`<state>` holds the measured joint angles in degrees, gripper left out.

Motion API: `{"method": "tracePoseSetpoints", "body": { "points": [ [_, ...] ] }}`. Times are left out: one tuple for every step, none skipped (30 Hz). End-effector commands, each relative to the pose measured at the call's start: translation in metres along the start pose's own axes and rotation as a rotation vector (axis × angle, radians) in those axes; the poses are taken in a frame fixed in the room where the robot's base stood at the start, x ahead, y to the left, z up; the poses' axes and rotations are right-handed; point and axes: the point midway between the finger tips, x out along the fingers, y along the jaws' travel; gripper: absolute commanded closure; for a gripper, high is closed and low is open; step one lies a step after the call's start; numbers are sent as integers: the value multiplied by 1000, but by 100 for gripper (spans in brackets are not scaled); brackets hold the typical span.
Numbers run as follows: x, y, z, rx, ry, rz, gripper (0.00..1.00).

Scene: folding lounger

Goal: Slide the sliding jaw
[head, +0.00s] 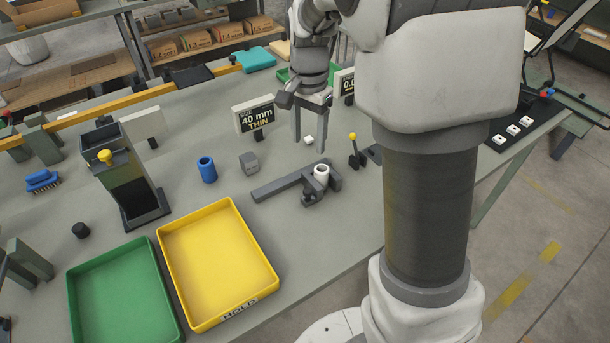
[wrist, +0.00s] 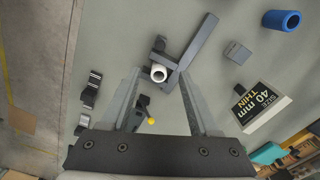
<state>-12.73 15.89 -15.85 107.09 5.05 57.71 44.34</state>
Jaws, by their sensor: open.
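The caliper-like gauge has a long grey bar (head: 280,186), also in the wrist view (wrist: 198,42). A dark block with a knob, seemingly the sliding jaw (head: 309,195), sits near its right end; it appears to be at the upper left of the gauge in the wrist view (wrist: 158,45). A white ring (head: 321,171) stands upright by the jaws; it shows in the wrist view (wrist: 159,73). My gripper (head: 309,148) is open and empty, above and behind the gauge. In the wrist view its fingertips (wrist: 160,74) flank the ring in line of sight, not visibly touching it.
A yellow tray (head: 218,262) and a green tray (head: 120,290) stand at the front left. A grey block (head: 249,163), blue cylinder (head: 207,170) and 40 mm sign (head: 254,117) stand left of my gripper. A yellow-knobbed lever (head: 354,148) stands right of it.

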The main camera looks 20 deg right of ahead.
Motion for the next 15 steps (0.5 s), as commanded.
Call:
{"method": "tracePoseSetpoints", "body": {
  "points": [
    [11, 1, 0, 0, -3, 4, 38],
    [17, 1, 1, 1, -3, 5, 38],
    [25, 1, 0, 1, -2, 4, 38],
    [32, 1, 1, 1, -4, 5, 38],
    [39, 1, 1, 1, -4, 5, 38],
    [47, 1, 1, 1, -3, 4, 38],
    [54, 1, 1, 1, -3, 4, 38],
    [61, 1, 1, 0, -3, 5, 38],
    [70, 2, 1, 0, -3, 5, 38],
    [76, 2, 1, 0, -2, 4, 38],
    [83, 2, 1, 0, -3, 5, 38],
    [92, 1, 1, 1, -3, 3, 38],
    [98, 2, 1, 0, -4, 4, 38],
    [105, 2, 1, 0, -3, 4, 38],
    [112, 1, 1, -2, -3, 4, 38]
  ]
}}
